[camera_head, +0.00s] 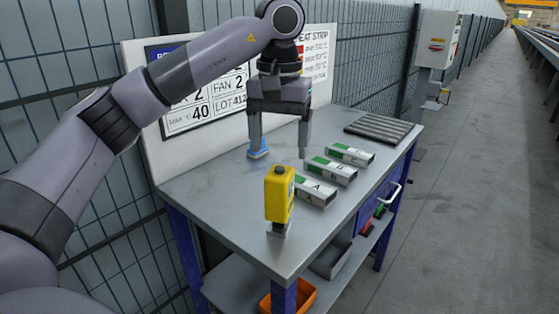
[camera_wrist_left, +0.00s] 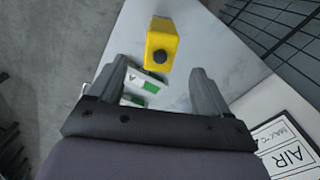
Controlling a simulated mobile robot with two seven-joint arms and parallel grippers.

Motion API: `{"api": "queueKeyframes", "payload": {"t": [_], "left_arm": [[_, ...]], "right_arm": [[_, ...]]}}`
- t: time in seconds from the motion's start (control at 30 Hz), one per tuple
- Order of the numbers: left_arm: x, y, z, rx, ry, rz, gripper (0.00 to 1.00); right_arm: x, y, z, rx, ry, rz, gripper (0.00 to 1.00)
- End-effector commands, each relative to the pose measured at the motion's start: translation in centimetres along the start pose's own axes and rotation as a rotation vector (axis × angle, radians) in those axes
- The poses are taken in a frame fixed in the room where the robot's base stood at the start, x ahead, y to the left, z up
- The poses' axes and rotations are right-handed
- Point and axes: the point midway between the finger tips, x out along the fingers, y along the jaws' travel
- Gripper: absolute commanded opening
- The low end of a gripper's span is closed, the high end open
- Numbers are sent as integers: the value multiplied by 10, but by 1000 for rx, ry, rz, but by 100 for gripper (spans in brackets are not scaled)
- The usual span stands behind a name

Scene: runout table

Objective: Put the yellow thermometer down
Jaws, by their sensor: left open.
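The left wrist view also shows the open left gripper (camera_wrist_left: 160,72). My right gripper is not in view.
Several labelled grey-and-green blocks (camera_head: 332,170) lie in a row right of my gripper. A small blue object (camera_head: 258,154) is by its left finger. A dark ribbed mat (camera_head: 383,128) lies at the far end. A sign board (camera_head: 155,150) stands along the back edge.

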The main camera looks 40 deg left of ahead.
Motion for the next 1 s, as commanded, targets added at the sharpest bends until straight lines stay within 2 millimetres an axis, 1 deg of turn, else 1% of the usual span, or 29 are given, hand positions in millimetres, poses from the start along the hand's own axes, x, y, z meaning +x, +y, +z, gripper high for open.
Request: {"api": "queueKeyframes", "payload": {"t": [0.03, 0.1, 0.27, 0.5, 1.0], "left_arm": [[-12, 0, 0, 0, 2, 0, 78], [-20, 0, 0, 1, 1, -1, 78], [-29, 0, 0, 1, -1, 0, 78], [-29, 0, 0, 1, -2, 0, 78], [-29, 0, 0, 1, -2, 0, 78]], "right_arm": [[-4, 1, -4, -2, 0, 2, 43], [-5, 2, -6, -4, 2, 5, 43], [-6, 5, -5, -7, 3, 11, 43], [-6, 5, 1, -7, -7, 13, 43], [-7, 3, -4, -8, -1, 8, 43]]}}
